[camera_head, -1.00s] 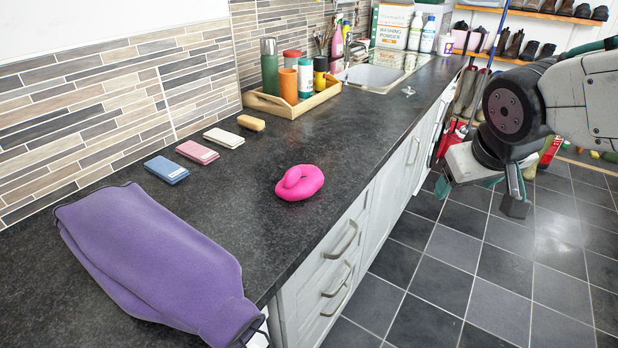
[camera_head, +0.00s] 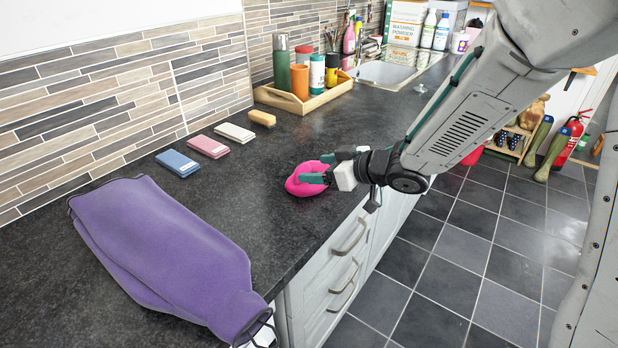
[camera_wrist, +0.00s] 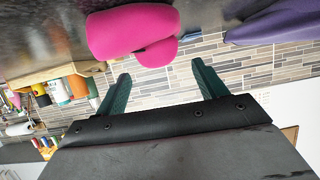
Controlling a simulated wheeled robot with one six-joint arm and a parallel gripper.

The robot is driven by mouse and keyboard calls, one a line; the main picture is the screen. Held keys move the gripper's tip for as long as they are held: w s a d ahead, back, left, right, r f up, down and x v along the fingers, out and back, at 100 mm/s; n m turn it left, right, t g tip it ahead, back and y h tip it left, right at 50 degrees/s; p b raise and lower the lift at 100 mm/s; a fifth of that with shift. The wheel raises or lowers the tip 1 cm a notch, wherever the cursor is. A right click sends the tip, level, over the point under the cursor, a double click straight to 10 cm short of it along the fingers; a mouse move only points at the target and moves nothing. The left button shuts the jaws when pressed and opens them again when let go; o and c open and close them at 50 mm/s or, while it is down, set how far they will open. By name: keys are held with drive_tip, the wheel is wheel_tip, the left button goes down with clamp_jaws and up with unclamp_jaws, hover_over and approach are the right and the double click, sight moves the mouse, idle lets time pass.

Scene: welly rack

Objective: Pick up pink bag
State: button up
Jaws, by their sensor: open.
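The pink bag (camera_head: 304,182) is a small, rounded, bright pink bundle lying on the dark counter near its front edge. My gripper (camera_head: 324,170) is at the bag's right side in the head view, its fingers overlapping the bag in the picture. In the wrist view the bag (camera_wrist: 134,36) lies beyond the fingertips, and my gripper (camera_wrist: 160,76) is open with nothing between its green fingers. The fingers hide part of the bag in the head view. I cannot tell whether they touch it.
A purple bag (camera_head: 165,255) lies at the near left of the counter. Blue (camera_head: 177,163), pink (camera_head: 208,146) and cream (camera_head: 234,133) packets and a brown block (camera_head: 262,118) line the wall side. A wooden tray (camera_head: 300,104) with bottles stands farther back. Counter around the pink bag is clear.

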sight(305, 167)
drive_tip(key=x, duration=0.5)
drive_tip(key=c, duration=1.1)
drive_tip(key=shift+r, duration=0.1)
drive_tip(key=shift+c, duration=0.2)
